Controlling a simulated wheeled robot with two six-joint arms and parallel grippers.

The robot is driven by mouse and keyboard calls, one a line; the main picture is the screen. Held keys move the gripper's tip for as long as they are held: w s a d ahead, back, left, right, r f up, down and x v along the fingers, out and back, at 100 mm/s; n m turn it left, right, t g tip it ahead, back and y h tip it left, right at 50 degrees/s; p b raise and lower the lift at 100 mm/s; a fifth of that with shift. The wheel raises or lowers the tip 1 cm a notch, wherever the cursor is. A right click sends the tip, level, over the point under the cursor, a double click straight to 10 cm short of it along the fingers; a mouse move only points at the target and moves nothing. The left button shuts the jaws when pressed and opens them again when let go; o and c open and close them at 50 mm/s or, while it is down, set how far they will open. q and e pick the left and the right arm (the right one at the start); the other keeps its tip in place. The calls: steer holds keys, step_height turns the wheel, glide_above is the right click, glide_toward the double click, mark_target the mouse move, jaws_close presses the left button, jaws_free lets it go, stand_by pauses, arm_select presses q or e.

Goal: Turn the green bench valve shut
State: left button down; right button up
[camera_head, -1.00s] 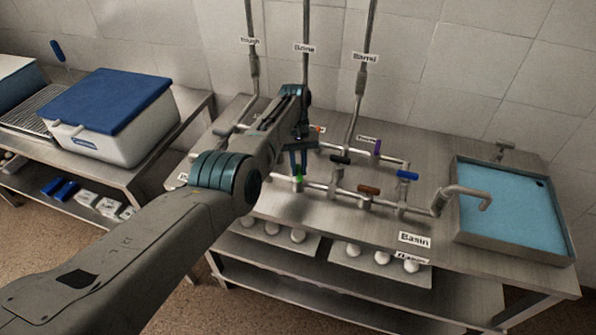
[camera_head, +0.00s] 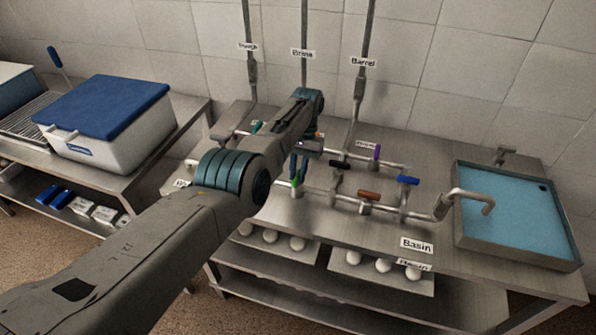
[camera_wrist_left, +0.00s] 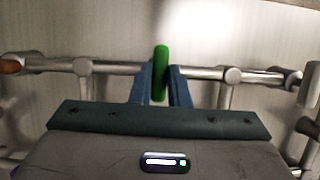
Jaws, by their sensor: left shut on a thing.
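The green valve handle (camera_head: 296,181) sits on the front pipe run of the steel bench, at that run's left part. In the left wrist view the handle (camera_wrist_left: 161,72) stands between the two blue fingers of my left gripper (camera_wrist_left: 161,88). The fingers are shut on it, and its long side lies across the horizontal pipe (camera_wrist_left: 120,68). In the head view my left gripper (camera_head: 299,168) reaches down onto the handle from above, and my arm hides the pipes to its left. My right gripper is not in view.
Black (camera_head: 340,165), brown (camera_head: 369,196), blue (camera_head: 408,180) and purple (camera_head: 377,152) handles stand on the pipes to the right. A basin (camera_head: 461,230) with blue content is at the right. A blue-lidded cooler (camera_head: 120,150) stands on the left table.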

arm_select(q)
steer(key=shift+r, duration=0.1)
steer(key=c, duration=1.4)
jaws_free()
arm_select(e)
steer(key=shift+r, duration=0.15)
